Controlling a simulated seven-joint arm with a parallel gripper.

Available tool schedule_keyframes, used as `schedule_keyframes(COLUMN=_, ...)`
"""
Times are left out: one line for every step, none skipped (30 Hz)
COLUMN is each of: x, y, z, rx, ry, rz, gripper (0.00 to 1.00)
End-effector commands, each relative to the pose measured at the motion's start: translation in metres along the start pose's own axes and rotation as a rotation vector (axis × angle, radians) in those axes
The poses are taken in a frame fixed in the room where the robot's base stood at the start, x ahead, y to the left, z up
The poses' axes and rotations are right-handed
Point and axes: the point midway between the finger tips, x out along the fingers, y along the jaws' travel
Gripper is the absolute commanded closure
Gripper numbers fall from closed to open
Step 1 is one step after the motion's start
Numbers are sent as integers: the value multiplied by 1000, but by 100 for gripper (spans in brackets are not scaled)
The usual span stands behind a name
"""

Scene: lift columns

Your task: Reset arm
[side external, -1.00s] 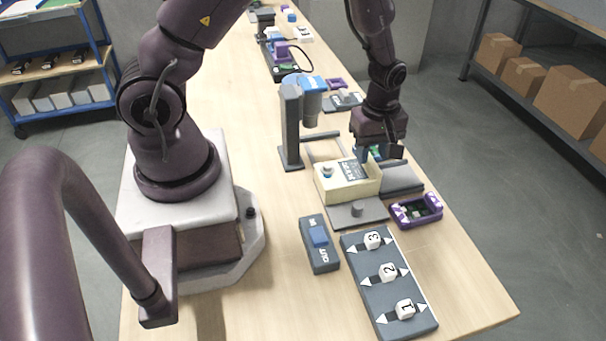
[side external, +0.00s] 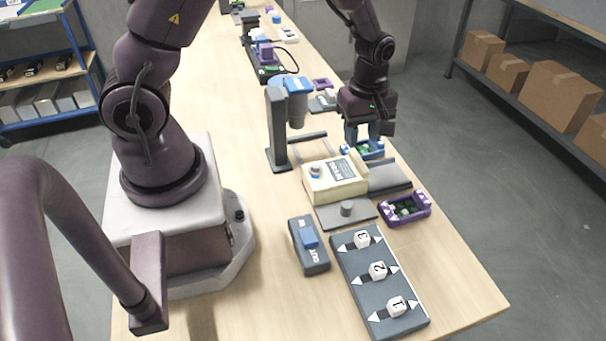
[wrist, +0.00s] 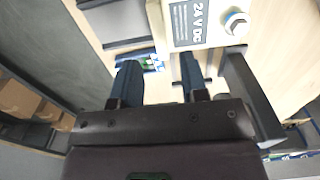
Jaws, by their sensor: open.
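My gripper (side external: 370,133) hangs over the right side of the table, just behind the cream box. Its two blue-grey fingers (wrist: 158,75) point down, spread apart, with nothing held between them. A blue case with a green board (side external: 366,149) lies below and close to the fingertips; part of it also shows between the fingers in the wrist view (wrist: 152,62). I cannot tell whether the fingers touch it.
The cream "24 V DC" box (side external: 335,181) stands in front of the gripper. A purple tray (side external: 405,210), a switch box (side external: 309,246) and a numbered slider panel (side external: 379,283) lie nearer. Bare table (side external: 225,110) is at left.

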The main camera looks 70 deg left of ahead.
Motion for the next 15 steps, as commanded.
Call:
schedule_keyframes(x=0, y=0, z=0, rx=0, ry=0, rz=0, gripper=60)
schedule_keyframes(x=0, y=0, z=0, rx=0, ry=0, rz=0, gripper=60)
schedule_keyframes(x=0, y=0, z=0, rx=5, ry=0, rz=0, gripper=60)
schedule_keyframes(x=0, y=0, z=0, rx=13, ry=0, rz=0, gripper=60)
schedule_keyframes(x=0, y=0, z=0, rx=26, ry=0, rz=-1, gripper=60)
schedule_keyframes(x=0, y=-1, z=0, rx=54, ry=-1, rz=-5, gripper=60)
schedule_keyframes(x=0, y=-2, z=0, rx=82, ry=-3, rz=-10, gripper=60)
schedule_keyframes(x=0, y=-3, z=0, rx=115, ry=-4, rz=-18, gripper=60)
schedule_keyframes(x=1, y=-8, z=1, rx=167, ry=-8, rz=-35, gripper=60)
schedule_keyframes(x=2, y=-12, z=2, rx=212, ry=-12, rz=-50, gripper=60)
schedule_keyframes(x=3, y=-17, z=3, rx=263, ry=-18, rz=-65, gripper=60)
schedule_keyframes(x=-1, y=-22, z=5, rx=334, ry=-27, rz=-77, gripper=60)
schedule_keyframes(x=-6, y=-25, z=7, rx=388, ry=-33, rz=-79, gripper=60)
schedule_keyframes(x=-11, y=-29, z=9, rx=447, ry=-40, rz=-79, gripper=60)
schedule_keyframes(x=-20, y=-34, z=12, rx=525, ry=-48, rz=-76, gripper=60)
